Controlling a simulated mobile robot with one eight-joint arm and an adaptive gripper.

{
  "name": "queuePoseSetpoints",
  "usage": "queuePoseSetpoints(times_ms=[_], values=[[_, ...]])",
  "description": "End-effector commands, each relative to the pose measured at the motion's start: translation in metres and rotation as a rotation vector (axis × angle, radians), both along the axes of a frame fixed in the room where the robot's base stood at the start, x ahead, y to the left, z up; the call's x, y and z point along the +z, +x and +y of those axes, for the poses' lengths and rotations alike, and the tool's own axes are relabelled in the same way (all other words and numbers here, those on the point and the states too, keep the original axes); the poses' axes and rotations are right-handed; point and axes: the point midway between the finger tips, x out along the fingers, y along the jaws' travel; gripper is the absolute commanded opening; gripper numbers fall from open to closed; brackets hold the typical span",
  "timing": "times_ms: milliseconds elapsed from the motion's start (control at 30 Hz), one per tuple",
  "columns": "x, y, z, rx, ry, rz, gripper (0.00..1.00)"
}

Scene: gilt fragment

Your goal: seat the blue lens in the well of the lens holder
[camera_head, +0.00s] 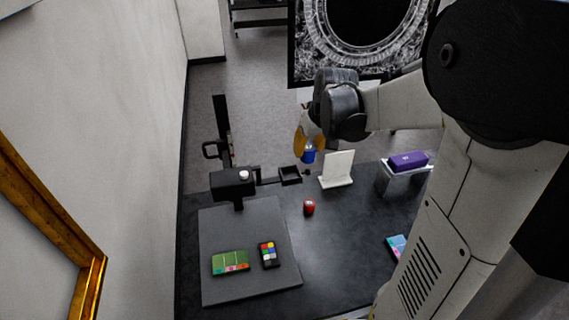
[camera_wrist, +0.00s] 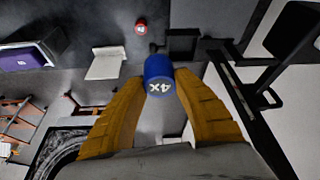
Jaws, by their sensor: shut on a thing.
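The blue lens (camera_wrist: 158,72) is a short blue cylinder with white "4X" lettering on its end. It sits between the orange-brown fingers of my gripper (camera_wrist: 160,95), which is shut on it. In the head view the lens (camera_head: 309,155) shows just beside the fingers of my gripper (camera_head: 310,147), held up near the far edge of the dark table. The black square holder with a well (camera_head: 290,175) stands on a black arm just left of and below the lens in that picture. In the wrist view this holder (camera_wrist: 182,42) is just beyond the lens. The lens is outside the well.
A red cylinder (camera_head: 308,207) stands on the table (camera_head: 340,215). A white stand (camera_head: 338,169) is right of the holder; a purple box (camera_head: 408,160) rests on a white stand. A black stand head (camera_head: 232,183) is left. A grey mat (camera_head: 240,220) carries colour cards.

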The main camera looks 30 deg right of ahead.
Motion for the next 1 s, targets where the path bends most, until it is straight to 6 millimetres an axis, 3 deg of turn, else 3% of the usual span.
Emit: queuePoseSetpoints(times_ms=[100,267,600,1000], values=[[-0.016,0.013,0.024,0.005,-0.001,0.0,0.05],[-0.027,0.022,0.04,0.002,-0.001,0.0,0.05],[-0.067,0.023,0.042,-0.001,-0.001,0.0,0.05],[-0.073,0.023,0.042,-0.001,0.0,0.001,0.05]])
